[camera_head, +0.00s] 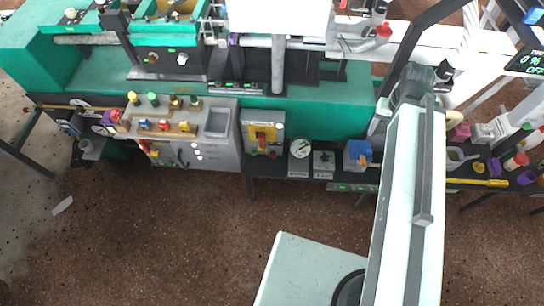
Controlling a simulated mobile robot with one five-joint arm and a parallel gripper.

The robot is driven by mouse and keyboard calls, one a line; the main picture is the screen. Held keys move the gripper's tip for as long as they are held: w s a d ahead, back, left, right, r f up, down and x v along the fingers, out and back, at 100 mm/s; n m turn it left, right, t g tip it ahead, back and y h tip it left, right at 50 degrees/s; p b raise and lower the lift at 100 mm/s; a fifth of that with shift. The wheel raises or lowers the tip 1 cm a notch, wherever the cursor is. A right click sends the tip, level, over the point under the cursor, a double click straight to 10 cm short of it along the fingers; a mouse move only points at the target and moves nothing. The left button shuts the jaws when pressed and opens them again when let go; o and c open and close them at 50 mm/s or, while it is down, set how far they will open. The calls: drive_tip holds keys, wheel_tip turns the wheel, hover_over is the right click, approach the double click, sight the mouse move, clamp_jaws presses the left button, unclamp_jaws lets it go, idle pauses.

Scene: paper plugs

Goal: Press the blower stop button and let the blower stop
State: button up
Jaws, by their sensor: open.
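No control can be clearly identified as the blower stop button in the head view. My arm rises from the lower right to a grey joint near the machine's right end. My gripper cannot be made out; the arm may hide it. Whether the blower runs does not show.
The long green machine (330,115) crosses the back. A shelf at right holds loose items, including a yellow tool (478,182). The brown floor (170,235) is mostly clear.

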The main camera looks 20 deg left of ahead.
clamp_jaws()
idle(1.9)
